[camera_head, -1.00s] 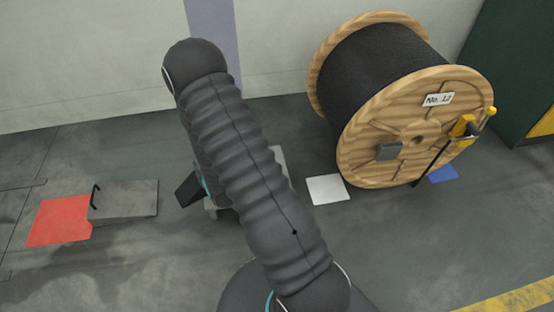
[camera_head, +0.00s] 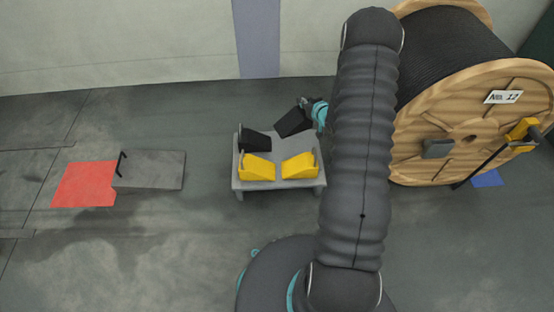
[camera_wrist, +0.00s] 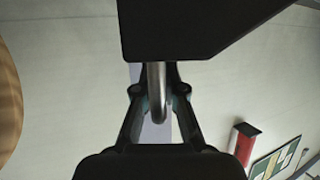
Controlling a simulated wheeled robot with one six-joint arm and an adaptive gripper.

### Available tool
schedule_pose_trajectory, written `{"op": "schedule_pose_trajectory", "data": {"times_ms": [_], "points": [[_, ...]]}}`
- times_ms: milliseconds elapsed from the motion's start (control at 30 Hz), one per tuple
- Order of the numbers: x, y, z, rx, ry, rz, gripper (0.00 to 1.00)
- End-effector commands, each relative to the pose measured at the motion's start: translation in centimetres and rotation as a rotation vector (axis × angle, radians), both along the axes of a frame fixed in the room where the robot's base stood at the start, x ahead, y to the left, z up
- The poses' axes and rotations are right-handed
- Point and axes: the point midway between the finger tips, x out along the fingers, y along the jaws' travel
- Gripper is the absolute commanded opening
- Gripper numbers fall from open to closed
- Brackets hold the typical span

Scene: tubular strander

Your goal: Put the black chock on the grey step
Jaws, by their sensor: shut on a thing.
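A black chock (camera_head: 292,123) hangs in my gripper (camera_head: 312,113), tilted, at the far right corner of the grey step in the picture; its height above it is hard to tell. The wrist view shows the chock's dark body (camera_wrist: 200,28) and its metal handle (camera_wrist: 157,85), with my gripper (camera_wrist: 158,100) shut on the handle. The grey step (camera_head: 275,185) is a low stand on the floor. On it sit another black chock (camera_head: 256,143) at back left and two yellow chocks (camera_head: 257,168) (camera_head: 299,166) along the front. Its back right part is bare.
A large wooden cable drum (camera_head: 460,120) stands at the right, partly behind my arm. A grey wedge plate (camera_head: 152,170) with a black handle lies beside a red floor patch (camera_head: 82,186) at the left. A blue floor patch (camera_head: 487,178) lies by the drum. Floor between plate and step is clear.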

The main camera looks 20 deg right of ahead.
Motion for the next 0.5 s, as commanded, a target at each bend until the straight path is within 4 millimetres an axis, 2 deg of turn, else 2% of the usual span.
{"op": "schedule_pose_trajectory", "data": {"times_ms": [33, 167, 500], "points": [[0.0, -1.1, -0.1, -0.001, -0.003, -0.001, 0.00], [-0.1, -2.2, -0.6, 0.002, -0.002, 0.006, 0.00], [-0.1, -2.3, -5.7, 0.001, -0.001, 0.008, 0.00]]}}
